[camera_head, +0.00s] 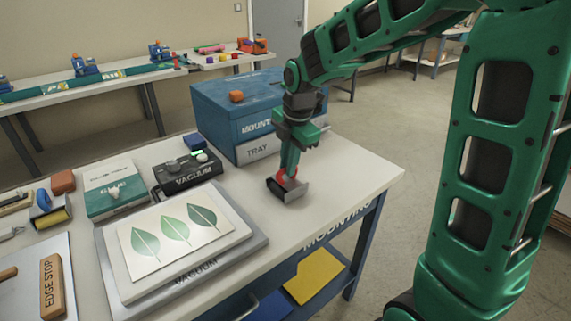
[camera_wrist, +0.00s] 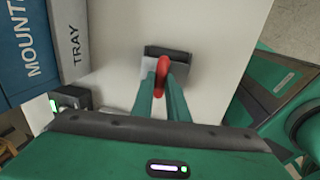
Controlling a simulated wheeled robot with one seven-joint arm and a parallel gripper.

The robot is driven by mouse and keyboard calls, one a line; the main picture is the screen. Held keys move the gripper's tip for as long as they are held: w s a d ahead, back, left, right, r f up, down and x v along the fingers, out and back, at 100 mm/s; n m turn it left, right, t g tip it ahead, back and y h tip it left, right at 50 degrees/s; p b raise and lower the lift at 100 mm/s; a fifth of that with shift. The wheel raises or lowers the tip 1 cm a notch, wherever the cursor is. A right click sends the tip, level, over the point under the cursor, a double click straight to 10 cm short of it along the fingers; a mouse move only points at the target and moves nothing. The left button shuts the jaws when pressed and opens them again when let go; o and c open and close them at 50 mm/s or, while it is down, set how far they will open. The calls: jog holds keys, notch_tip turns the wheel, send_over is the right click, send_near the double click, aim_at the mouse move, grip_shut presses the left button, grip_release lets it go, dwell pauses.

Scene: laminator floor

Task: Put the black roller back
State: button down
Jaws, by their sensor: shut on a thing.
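The black roller (camera_head: 276,187) has a grey metal frame and a red handle. It is near the right end of the workbench, in front of the blue mount box. In the wrist view the black roller (camera_wrist: 167,51) lies crosswise beyond my fingers. My gripper (camera_head: 290,171) points down and is shut on the red handle; the wrist view shows the handle between the two green fingers of my gripper (camera_wrist: 161,80). The roller is at or just above the white bench top; I cannot tell whether it touches.
The blue mount box (camera_head: 225,105) with a tray front (camera_head: 262,148) stands behind. A black vacuum unit (camera_head: 188,176), a vacuum plate (camera_head: 250,246) with a leaf print, and a yellow roller (camera_head: 50,218) are to the left. Bare bench top (camera_head: 345,178) lies right of my gripper.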

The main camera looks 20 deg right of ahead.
aim_at(293, 185)
jog(key=shift+f, duration=0.25)
jog(key=shift+s+f, duration=0.1)
jog(key=shift+f, duration=0.3)
jog(key=c, duration=1.7)
grip_release()
jog(key=shift+c, duration=0.2)
jog(key=shift+r, duration=0.1)
jog(key=shift+r, duration=0.25)
notch_tip(293, 185, up, 12)
jog(key=s, duration=0.2)
jog(key=shift+d+r, duration=0.25)
jog(key=shift+d, duration=0.1)
